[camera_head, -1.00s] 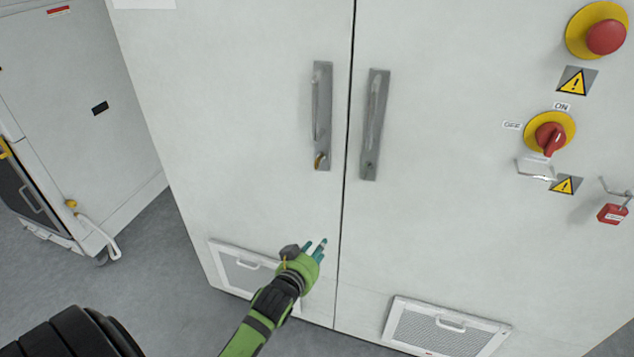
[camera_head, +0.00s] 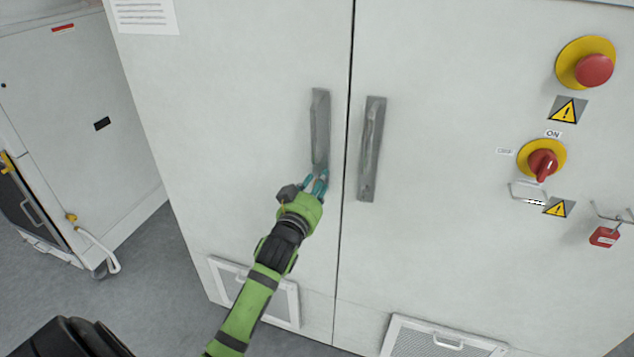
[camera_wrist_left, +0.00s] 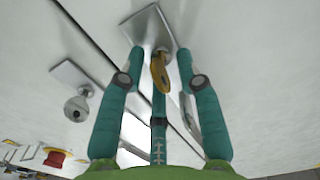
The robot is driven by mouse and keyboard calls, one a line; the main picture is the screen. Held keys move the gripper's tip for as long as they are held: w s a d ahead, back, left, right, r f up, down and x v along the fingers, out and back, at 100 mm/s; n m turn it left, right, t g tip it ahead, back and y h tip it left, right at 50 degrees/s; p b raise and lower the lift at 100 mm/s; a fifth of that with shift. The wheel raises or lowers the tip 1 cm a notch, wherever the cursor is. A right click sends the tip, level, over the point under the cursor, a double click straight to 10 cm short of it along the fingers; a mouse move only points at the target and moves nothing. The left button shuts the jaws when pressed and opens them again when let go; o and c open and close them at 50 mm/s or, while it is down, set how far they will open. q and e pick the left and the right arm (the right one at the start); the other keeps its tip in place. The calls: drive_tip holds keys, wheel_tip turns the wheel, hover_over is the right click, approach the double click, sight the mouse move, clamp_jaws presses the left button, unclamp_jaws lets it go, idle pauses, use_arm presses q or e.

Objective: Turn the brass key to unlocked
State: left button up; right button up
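The brass key (camera_wrist_left: 159,72) shows in the left wrist view, in a lock at the end of the metal handle plate (camera_wrist_left: 148,28). My left gripper (camera_wrist_left: 161,64) is open, with one teal finger on each side of the key and gaps between. A third finger lies below the key in that view. In the head view my left gripper (camera_head: 317,183) is at the lower end of the left door's handle plate (camera_head: 320,125) and hides the key. Whether any finger touches the key I cannot tell. My right gripper is not in view.
The right door's handle (camera_head: 372,150) stands close to the right, across the door seam. A red rotary switch (camera_head: 543,163), a red emergency button (camera_head: 594,69) and a red padlock (camera_head: 604,237) are farther right. Vent grilles (camera_head: 440,340) sit low on the doors.

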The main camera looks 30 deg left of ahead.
use_arm(q)
clamp_jaws()
drive_tip(key=shift+m, duration=0.4)
drive_tip(key=m+p, duration=0.1)
drive_tip(key=m, duration=0.4)
drive_tip(key=m+p, duration=0.2)
drive_tip(key=m, duration=0.4)
drive_tip(key=m+p, duration=0.1)
drive_tip(key=m, duration=0.5)
drive_tip(key=shift+f, duration=0.35)
drive_tip(key=shift+m, duration=0.3)
unclamp_jaws()
drive_tip(key=shift+w, duration=0.1)
